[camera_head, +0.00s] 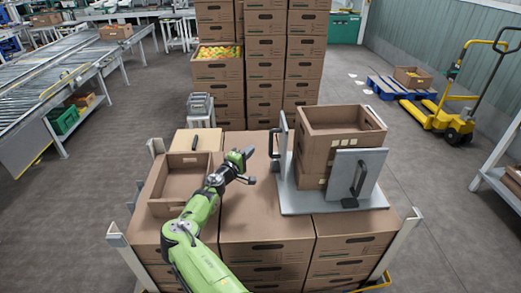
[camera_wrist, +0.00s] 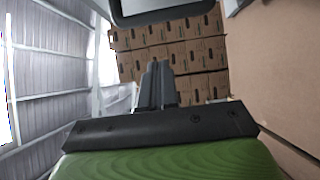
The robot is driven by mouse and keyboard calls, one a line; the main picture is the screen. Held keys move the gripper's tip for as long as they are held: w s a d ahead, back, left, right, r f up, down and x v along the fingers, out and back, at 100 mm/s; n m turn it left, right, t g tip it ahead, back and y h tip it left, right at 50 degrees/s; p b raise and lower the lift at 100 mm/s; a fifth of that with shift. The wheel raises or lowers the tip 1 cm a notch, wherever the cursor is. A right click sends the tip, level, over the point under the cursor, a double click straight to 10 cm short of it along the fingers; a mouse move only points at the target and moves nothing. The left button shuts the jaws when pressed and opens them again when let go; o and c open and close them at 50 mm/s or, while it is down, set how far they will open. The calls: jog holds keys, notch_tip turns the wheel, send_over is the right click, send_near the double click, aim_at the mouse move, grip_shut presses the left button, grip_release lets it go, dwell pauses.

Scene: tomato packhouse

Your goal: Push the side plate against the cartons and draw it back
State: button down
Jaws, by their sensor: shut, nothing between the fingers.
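Two brown cartons (camera_head: 318,143) stand stacked on a grey base plate (camera_head: 300,201), the upper one open at the top. A grey side plate (camera_head: 283,136) stands upright at their left, seen nearly edge-on, with a black handle (camera_head: 273,144) on its outer face. Another grey side plate (camera_head: 372,163) with a black handle (camera_head: 360,178) stands at their front. My gripper (camera_head: 249,153) is left of the left plate's handle, apparently apart from it. Its fingers are together and empty in the wrist view (camera_wrist: 158,82). A dark-rimmed object (camera_wrist: 165,10) crosses the top there; I cannot tell what it is.
The fixture stands on carton stacks (camera_head: 266,230) between upright posts (camera_head: 128,255). An open empty carton (camera_head: 165,207) lies left of my arm. Tall carton stacks (camera_head: 265,70) rise behind. A yellow pallet truck (camera_head: 452,115) is at the right, roller conveyors (camera_head: 60,85) at the left.

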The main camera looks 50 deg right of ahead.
aim_at(283, 149)
jog(key=s+d+b, duration=0.1)
jog(key=s+d, duration=0.1)
jog(key=d, duration=0.4)
jog(key=shift+s, duration=0.2)
jog(key=s+d, duration=0.2)
jog(key=s, duration=0.1)
jog(key=s+d, duration=0.3)
jog(key=shift+s+d, duration=0.1)
jog(key=shift+d, duration=0.1)
jog(key=shift+s+d+r, duration=0.1)
jog(key=shift+s+d, duration=0.1)
jog(key=shift+s, duration=0.15)
